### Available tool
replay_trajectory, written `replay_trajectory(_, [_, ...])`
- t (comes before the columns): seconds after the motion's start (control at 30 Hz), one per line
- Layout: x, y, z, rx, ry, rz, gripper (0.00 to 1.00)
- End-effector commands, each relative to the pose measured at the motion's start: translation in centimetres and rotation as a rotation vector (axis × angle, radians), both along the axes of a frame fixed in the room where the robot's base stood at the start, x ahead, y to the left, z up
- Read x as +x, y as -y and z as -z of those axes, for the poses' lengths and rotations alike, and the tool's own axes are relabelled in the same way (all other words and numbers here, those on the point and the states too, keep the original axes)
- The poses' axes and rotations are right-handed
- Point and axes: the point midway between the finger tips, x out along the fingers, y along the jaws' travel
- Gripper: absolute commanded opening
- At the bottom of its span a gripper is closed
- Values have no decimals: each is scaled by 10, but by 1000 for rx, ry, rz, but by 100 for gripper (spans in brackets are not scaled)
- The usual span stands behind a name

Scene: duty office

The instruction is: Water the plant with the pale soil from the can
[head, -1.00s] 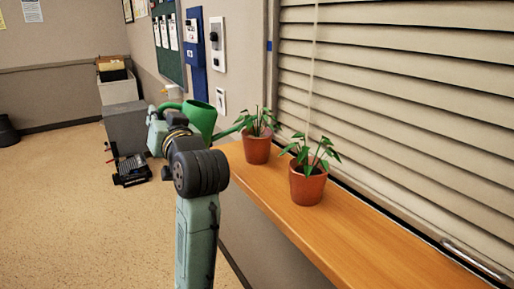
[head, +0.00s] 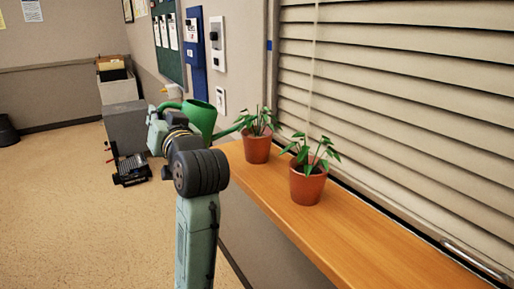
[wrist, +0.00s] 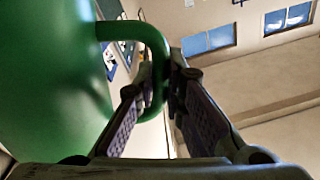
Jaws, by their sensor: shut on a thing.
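The green watering can (head: 200,117) is held up left of the far plant in the head view, its spout reaching right to that plant's leaves. Its body fills the left of the wrist view (wrist: 45,80). My gripper (wrist: 162,85) is shut on the can's handle; in the head view my arm hides most of it. The far potted plant (head: 257,147) and the near potted plant (head: 307,183) stand upright in terracotta pots on the wooden sill. The soil in both pots is mostly hidden by leaves and rims, so I cannot tell which is pale. No water is visible.
The wooden sill (head: 375,235) runs along the window blinds (head: 400,110), with its near part bare. A grey cabinet (head: 126,125) and a black item on the floor (head: 131,169) stand behind my arm. The floor at left is clear.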

Motion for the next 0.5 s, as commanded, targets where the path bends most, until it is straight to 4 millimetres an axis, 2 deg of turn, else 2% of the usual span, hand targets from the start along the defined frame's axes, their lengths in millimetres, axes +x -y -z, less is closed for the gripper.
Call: replay_trajectory(0.5, [0,1,-9,24,-7,0,0])
